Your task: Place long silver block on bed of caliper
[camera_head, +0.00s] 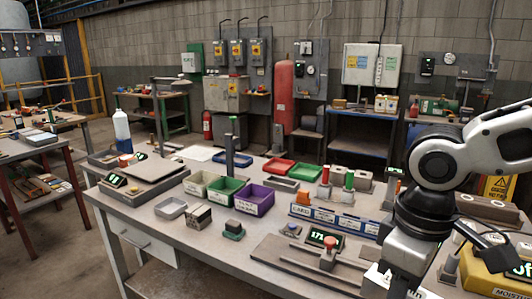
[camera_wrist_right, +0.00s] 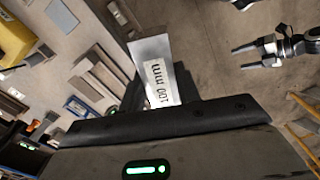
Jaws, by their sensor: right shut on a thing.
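The long silver block (camera_wrist_right: 152,68) carries a white label reading "100 mm" in the right wrist view. My right gripper (camera_wrist_right: 150,92) is shut on it, and the block sticks out beyond the dark fingers. The caliper (camera_head: 305,262) appears to be the grey device with a green display and a red knob at the front of the bench. My left gripper (camera_wrist_right: 240,58) shows in the right wrist view, fingers apart and empty.
Green bins (camera_head: 222,190) and a purple bin (camera_head: 254,199) stand mid-bench. A blue rack (camera_head: 335,218) with labelled slots lies behind the caliper. A yellow box (camera_head: 492,275) stands at the right.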

